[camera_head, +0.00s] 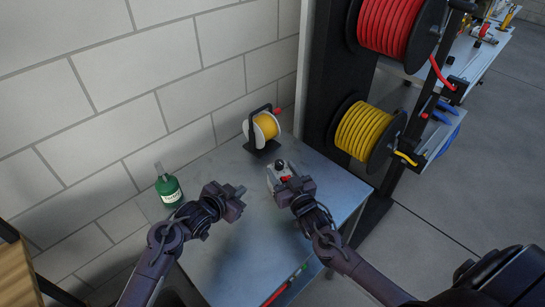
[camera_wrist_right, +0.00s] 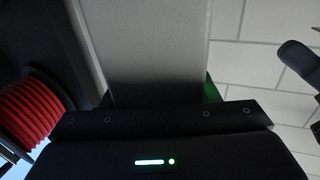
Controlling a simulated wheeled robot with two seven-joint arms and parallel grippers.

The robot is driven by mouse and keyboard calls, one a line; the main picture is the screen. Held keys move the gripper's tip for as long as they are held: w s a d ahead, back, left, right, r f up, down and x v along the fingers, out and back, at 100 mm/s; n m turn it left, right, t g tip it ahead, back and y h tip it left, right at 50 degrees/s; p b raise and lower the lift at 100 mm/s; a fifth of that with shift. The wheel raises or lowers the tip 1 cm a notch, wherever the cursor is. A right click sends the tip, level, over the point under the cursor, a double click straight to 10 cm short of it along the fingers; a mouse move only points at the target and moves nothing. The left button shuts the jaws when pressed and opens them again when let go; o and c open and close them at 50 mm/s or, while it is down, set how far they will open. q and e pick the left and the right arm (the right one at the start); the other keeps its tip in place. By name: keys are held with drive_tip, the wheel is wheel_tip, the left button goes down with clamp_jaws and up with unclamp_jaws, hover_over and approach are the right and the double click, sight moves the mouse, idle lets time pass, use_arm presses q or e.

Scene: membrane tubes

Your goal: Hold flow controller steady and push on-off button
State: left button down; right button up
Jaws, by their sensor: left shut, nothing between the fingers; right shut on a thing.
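In the right wrist view a large grey face, seemingly the flow controller (camera_wrist_right: 150,45), fills the space in front of the gripper. My left gripper (camera_head: 241,191) is shut and empty, left of the controller and apart from it. I cannot make out the on-off button.
A green bottle (camera_head: 168,188) stands at the table's left, by the wall. A small yellow spool on a black stand (camera_head: 265,128) is at the back. Red (camera_head: 397,25) and yellow (camera_head: 366,131) hose reels hang on a rack at right. Red and green thin items (camera_head: 287,284) lie at the front edge.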

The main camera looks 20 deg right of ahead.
drive_tip(key=o, duration=1.3)
drive_tip(key=shift+s, duration=0.1)
